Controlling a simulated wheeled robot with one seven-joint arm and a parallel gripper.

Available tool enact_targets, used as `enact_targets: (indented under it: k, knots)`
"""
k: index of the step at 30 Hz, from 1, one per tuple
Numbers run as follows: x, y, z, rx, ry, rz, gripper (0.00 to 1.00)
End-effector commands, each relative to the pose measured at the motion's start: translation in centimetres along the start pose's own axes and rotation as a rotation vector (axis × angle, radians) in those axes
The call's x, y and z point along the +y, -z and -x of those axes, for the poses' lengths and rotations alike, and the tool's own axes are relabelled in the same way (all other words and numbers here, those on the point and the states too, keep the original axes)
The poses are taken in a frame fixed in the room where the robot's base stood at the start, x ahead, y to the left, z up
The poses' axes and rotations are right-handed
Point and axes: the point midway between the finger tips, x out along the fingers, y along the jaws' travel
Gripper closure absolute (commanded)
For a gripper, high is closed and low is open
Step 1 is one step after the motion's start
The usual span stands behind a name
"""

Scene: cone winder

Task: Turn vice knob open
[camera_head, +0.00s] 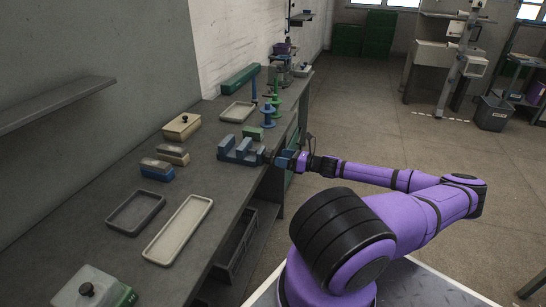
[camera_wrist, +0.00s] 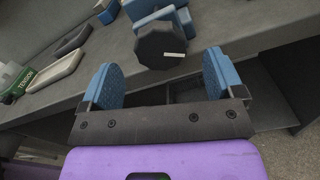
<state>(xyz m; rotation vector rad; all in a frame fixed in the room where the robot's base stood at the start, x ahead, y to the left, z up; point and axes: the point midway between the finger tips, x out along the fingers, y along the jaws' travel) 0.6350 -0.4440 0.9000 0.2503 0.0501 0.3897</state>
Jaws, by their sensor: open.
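The blue vice (camera_head: 239,150) stands on the workbench near its front edge, in the middle of the head view. Its black faceted knob (camera_wrist: 161,46) faces my wrist camera and carries a small white mark; the blue vice body (camera_wrist: 160,14) shows behind it. My gripper (camera_head: 283,160) is at the bench edge, just to the right of the vice. In the wrist view my gripper (camera_wrist: 162,82) is open, with its two blue pads apart and nothing between them. In the head view the knob is hard to make out beside my gripper.
The workbench (camera_head: 95,215) carries a dark tray (camera_head: 136,211), a pale tray (camera_head: 178,230), a beige box (camera_head: 182,127) and blue-based blocks (camera_head: 157,169). Blue and green spools (camera_head: 268,112) stand behind the vice. Shelving lies below the bench edge.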

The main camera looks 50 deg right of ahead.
Motion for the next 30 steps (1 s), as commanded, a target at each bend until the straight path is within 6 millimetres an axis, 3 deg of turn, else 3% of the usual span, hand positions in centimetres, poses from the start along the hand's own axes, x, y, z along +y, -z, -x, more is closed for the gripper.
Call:
enact_targets:
  k: [3,9,20,27,30]
  knots:
    - [0.0,0.0,-2.0,-0.001,-0.002,0.000,0.13]
    - [0.0,0.0,-3.9,-0.001,-0.001,0.000,0.13]
    - [0.0,0.0,-4.4,0.000,-0.001,0.001,0.13]
    - [0.0,0.0,-4.3,0.000,-0.001,0.000,0.62]
    - [0.0,0.0,-4.3,0.000,-0.001,0.001,0.62]
